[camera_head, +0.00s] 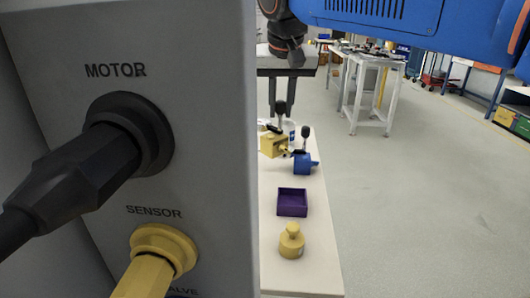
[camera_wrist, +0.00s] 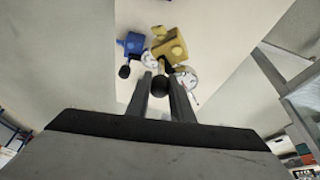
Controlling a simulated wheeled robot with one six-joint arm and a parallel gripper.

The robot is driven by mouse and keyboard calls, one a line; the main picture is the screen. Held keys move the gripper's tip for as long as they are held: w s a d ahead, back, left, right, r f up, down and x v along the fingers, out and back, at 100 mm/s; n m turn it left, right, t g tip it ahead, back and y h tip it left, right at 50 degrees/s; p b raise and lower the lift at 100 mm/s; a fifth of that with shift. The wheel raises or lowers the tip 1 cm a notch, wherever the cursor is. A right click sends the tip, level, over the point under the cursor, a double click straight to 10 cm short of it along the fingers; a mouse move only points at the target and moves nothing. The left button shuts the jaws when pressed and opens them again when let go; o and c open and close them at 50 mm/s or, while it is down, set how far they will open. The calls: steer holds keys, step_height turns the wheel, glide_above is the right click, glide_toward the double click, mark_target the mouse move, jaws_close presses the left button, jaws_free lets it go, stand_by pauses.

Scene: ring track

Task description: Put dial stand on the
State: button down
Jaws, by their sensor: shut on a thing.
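My gripper (camera_head: 281,106) points down over the narrow table and is shut on the black knob of a yellow dial stand (camera_head: 273,144). In the wrist view the knob (camera_wrist: 159,86) sits between the fingertips, with the yellow block (camera_wrist: 169,45) and a white round dial (camera_wrist: 188,78) beyond it. I cannot tell whether the stand touches the table. A blue dial stand (camera_head: 302,164) with its own black knob stands close to its right; it also shows in the wrist view (camera_wrist: 130,44).
A purple open box (camera_head: 292,203) and a yellow knobbed weight (camera_head: 291,241) stand on the pale table (camera_head: 312,267), nearer to me. A large grey panel (camera_head: 200,60) with plugged cables hides the left side. Open floor lies to the right, with a white workbench (camera_head: 367,95) behind.

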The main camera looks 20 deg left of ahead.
mark_target(280, 137)
steer(key=shift+f, duration=4.9)
steer(key=c, duration=1.6)
jaws_free()
steer(key=shift+o, duration=0.2)
steer(key=v, duration=1.2)
steer(key=shift+w, duration=0.1)
